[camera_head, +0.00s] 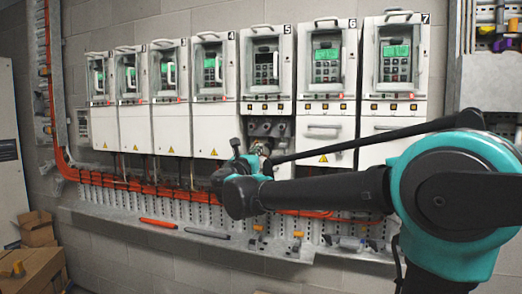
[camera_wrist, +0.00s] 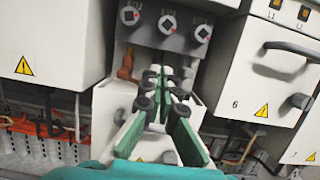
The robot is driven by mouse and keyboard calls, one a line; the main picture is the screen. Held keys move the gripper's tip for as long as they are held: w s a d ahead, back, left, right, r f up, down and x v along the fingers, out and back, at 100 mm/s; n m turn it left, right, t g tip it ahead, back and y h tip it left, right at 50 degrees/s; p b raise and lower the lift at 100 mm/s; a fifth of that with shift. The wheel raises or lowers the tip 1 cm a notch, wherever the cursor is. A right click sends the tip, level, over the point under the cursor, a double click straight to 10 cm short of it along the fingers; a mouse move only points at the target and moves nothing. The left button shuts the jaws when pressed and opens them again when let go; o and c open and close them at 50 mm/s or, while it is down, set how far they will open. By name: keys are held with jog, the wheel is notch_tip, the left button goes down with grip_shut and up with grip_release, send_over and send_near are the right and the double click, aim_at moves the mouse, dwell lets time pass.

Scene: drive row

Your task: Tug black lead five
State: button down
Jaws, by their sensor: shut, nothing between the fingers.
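In the wrist view the bay's grey panel (camera_wrist: 150,34) carries three round terminals (camera_wrist: 168,24). An orange-brown lead (camera_wrist: 126,64) hangs below the left one. My gripper (camera_wrist: 163,72) is shut and empty, pointing into the bay below the terminals. In the head view my gripper (camera_head: 258,152) is in front of drive five's bay, partly hidden by my arm.
Closed white lower covers flank the bay; drive six's cover (camera_wrist: 262,85) has a black handle close on the right. Orange cables (camera_head: 140,185) run below the drives. A grey ledge (camera_head: 180,228) holds tools. Cardboard boxes (camera_head: 35,268) stand at lower left.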

aim_at(269, 136)
jog(key=shift+x, duration=4.95)
jog(key=shift+f, duration=0.4)
jog(key=shift+r, duration=0.2)
jog(key=shift+r, duration=0.2)
jog(key=shift+s, duration=0.15)
jog(key=s+a, duration=0.3)
jog(key=s, duration=0.6)
jog(key=shift+a, duration=0.15)
